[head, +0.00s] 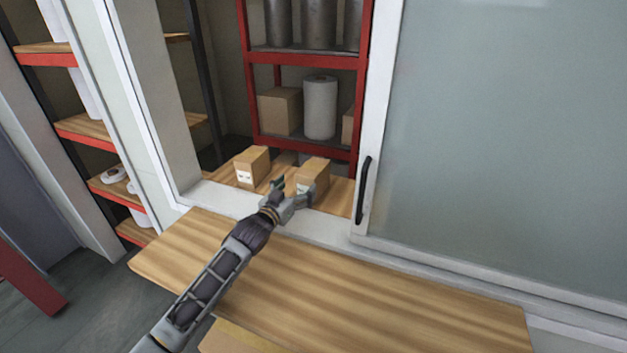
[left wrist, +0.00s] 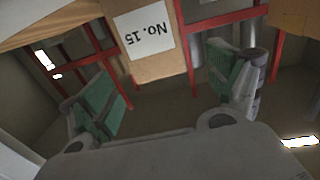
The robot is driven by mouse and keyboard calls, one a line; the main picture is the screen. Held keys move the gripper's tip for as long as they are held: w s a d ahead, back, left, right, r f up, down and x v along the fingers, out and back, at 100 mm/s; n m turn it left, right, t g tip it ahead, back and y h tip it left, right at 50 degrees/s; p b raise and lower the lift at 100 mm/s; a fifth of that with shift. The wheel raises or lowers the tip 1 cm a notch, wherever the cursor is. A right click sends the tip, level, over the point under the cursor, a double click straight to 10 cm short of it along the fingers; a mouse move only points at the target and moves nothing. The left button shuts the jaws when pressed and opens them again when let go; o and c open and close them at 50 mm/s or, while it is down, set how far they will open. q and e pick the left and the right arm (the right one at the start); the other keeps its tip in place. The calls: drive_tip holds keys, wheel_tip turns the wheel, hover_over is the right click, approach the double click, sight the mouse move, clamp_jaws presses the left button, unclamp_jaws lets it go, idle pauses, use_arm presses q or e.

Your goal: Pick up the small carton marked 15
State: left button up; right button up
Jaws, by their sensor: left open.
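The carton marked "No. 15" shows upside down at the top of the left wrist view (left wrist: 160,66), with its white label facing the camera. It lies between the lines of my two fingers and beyond the palm, with a gap to each finger. In the head view it seems to be the right-hand brown carton (head: 316,169) on the wooden surface behind the window opening; its label there is hidden by my gripper. My left gripper (head: 293,191) is open and empty just in front of it, green finger pads apart (left wrist: 160,95). My right gripper is not in view.
A second carton (head: 252,166) with a white label stands just left. The window frame's sill (head: 232,203) and sliding glass pane (head: 500,150) with a black handle (head: 363,190) border the opening. A wooden counter (head: 330,285) in front is clear. Red shelving (head: 307,58) stands behind.

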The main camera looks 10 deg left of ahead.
sight(303, 180)
use_arm(q)
drive_tip(key=shift+x, duration=1.4)
drive_tip(key=shift+w+d, duration=0.1)
drive_tip(key=shift+w, duration=0.2)
drive_tip(key=shift+p+x, duration=0.8)
drive_tip(key=shift+x, duration=1.8)
drive_tip(key=shift+d+f, duration=0.1)
drive_tip(key=shift+d, duration=0.05)
drive_tip(key=c, duration=1.4)
